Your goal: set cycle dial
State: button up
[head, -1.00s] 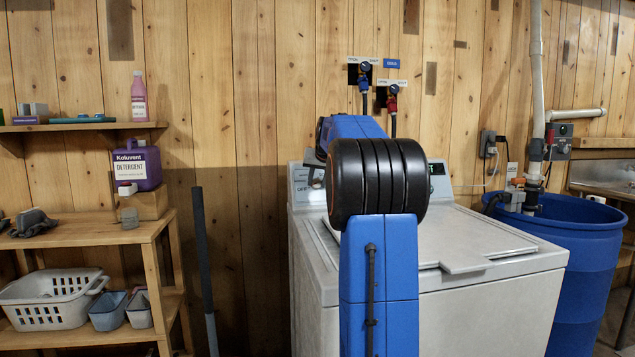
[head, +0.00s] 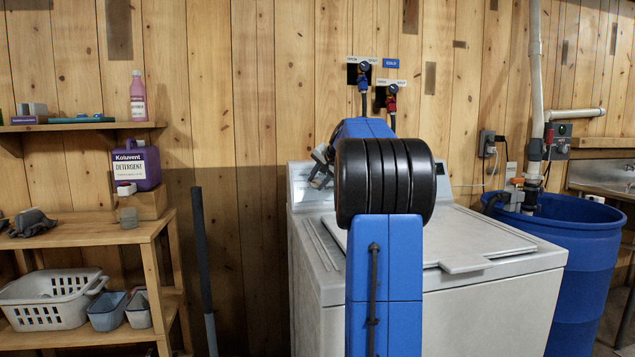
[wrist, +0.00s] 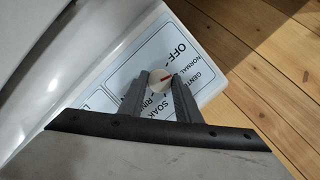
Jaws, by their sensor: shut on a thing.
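The cycle dial (wrist: 161,77) is a small pale round knob with a red pointer mark, seen in the wrist view. Its red mark points to the right and slightly up in that view. My gripper (wrist: 159,84) is shut on the dial, with one grey finger on each side. Around it is a white label panel (wrist: 128,68) with words including OFF, NORMAL, SOAK and GENT; my fingers cover part of the lettering. In the head view the washer (head: 490,300) stands behind my blue arm, which hides the dial and much of the control panel (head: 303,190).
A blue barrel (head: 590,260) stands right of the washer. Wooden shelves (head: 85,240) with a detergent jug (head: 137,168) and baskets are at the left. A dark pole (head: 202,255) leans by the wall. Hoses and taps (head: 391,90) are above the washer.

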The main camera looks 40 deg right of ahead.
jog(key=shift+m, duration=0.6)
jog(key=o, duration=1.1)
jog(key=shift+c, duration=0.2)
jog(key=v, duration=1.7)
jog(key=shift+s+d, duration=0.2)
jog(key=shift+s, duration=0.1)
